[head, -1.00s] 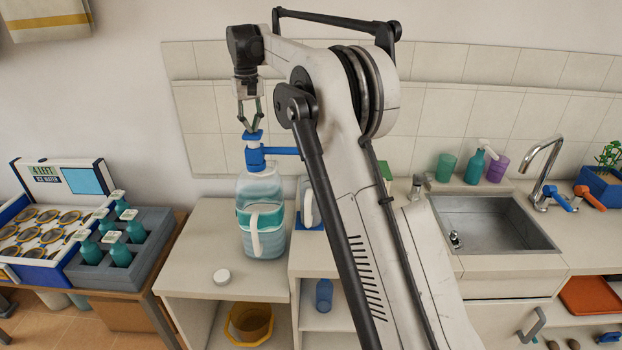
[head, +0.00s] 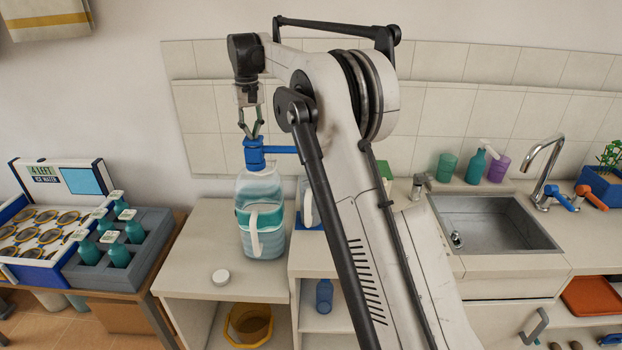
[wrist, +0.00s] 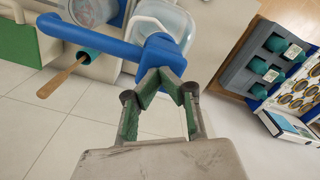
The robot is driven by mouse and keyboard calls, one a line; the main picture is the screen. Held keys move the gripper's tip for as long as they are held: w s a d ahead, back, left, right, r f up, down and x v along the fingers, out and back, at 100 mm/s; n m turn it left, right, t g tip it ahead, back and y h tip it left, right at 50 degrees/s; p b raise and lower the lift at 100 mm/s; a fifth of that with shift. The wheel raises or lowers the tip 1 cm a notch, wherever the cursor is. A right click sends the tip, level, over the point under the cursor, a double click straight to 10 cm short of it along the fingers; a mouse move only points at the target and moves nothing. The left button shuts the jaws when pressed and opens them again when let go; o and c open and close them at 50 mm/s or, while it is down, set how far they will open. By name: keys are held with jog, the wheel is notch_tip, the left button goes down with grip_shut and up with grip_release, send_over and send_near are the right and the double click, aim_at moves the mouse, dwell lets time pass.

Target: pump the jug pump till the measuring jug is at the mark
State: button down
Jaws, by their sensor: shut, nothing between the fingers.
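The large clear jug (head: 273,190), with a teal band and white handle, stands on the left counter with water in it. The blue jug pump (head: 254,156) sits on its neck, its spout reaching right. The measuring jug (head: 306,213) is right of it, under the spout; my arm hides most of it, so its level and mark cannot be read. My gripper (head: 251,137) is shut and empty, pointing down with its fingertips at the top of the pump. In the wrist view the fingertips (wrist: 157,75) meet over the blue pump (wrist: 150,52).
A white cap (head: 221,277) lies on the counter in front of the large jug. A grey crate of teal bottles (head: 119,255) stands on the left table. The sink (head: 495,225) and tap are at right. The tiled wall is close behind the pump.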

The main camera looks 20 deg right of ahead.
jog(key=shift+r+p, duration=0.85)
jog(key=shift+r, duration=0.45)
jog(key=shift+f+b, duration=0.45)
jog(key=shift+f, duration=0.35)
dwell(1.1)
jog(key=shift+r+p, duration=0.5)
jog(key=shift+r, duration=0.4)
jog(key=shift+r+p, duration=1.95)
jog(key=shift+r, duration=0.95)
jog(key=shift+s, duration=0.1)
